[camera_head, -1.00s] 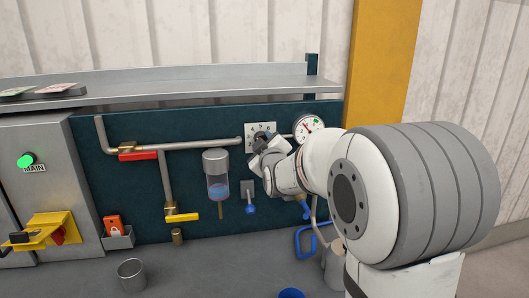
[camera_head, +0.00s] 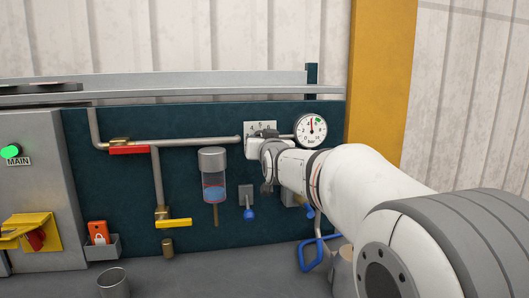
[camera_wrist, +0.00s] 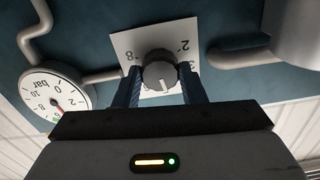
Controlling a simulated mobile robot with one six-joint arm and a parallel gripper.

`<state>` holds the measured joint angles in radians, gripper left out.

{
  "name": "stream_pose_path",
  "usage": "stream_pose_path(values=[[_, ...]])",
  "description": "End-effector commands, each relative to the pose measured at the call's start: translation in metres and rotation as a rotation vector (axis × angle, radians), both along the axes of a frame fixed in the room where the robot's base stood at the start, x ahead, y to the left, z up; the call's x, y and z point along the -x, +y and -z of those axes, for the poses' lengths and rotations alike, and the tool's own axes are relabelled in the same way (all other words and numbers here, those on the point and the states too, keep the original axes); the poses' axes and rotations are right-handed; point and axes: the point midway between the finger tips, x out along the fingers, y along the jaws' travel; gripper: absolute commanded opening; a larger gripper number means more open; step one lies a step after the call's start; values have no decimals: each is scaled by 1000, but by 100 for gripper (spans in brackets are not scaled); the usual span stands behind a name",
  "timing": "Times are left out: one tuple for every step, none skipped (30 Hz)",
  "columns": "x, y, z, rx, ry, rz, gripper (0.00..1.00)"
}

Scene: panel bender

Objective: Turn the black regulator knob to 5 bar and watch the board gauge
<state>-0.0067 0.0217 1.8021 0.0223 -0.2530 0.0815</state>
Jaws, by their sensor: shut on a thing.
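The black regulator knob (camera_wrist: 159,72) sits on a white numbered plate (camera_wrist: 145,43) in the wrist view, with a pale pointer line on its face. My gripper (camera_wrist: 162,80) is shut on the knob, one dark finger on each side. In the head view my wrist hides the knob and the lower part of the plate (camera_head: 259,127); the plate's upper numbers show. The round white board gauge (camera_head: 311,130) is just right of the plate, its needle pointing roughly straight up. The gauge also shows, turned over, in the wrist view (camera_wrist: 52,98); its reading is too small to be exact.
A pipe with a red-handled valve (camera_head: 129,149) and a yellow-handled valve (camera_head: 173,222) runs left of the plate. A filter bowl (camera_head: 214,178) and a blue-tipped lever (camera_head: 249,213) hang below. A yellow post (camera_head: 380,80) stands at right.

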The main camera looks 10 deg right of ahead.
Motion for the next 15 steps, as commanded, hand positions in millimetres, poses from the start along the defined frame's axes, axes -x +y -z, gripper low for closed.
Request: stream_pose_path(values=[[0, 0, 2, -27, -3, 0, 14], [0, 0, 2, -42, -2, 0, 14], [0, 0, 2, -62, -2, 0, 14], [0, 0, 1, -75, -2, 0, 14], [0, 0, 1, -88, -2, 0, 14], [0, 0, 1, -101, -2, 0, 14], [0, 0, 1, -111, -2, 0, 14], [0, 0, 0, -120, -2, 0, 14], [0, 0, 0, -130, -2, 0, 14], [0, 0, 0, -136, -2, 0, 14], [0, 0, 0, -141, -2, 0, 14], [0, 0, 0, -148, -2, 0, 14], [0, 0, -1, -151, -2, 0, 14], [0, 0, -1, -154, -2, 0, 14], [0, 0, -1, -157, -2, 0, 14]])
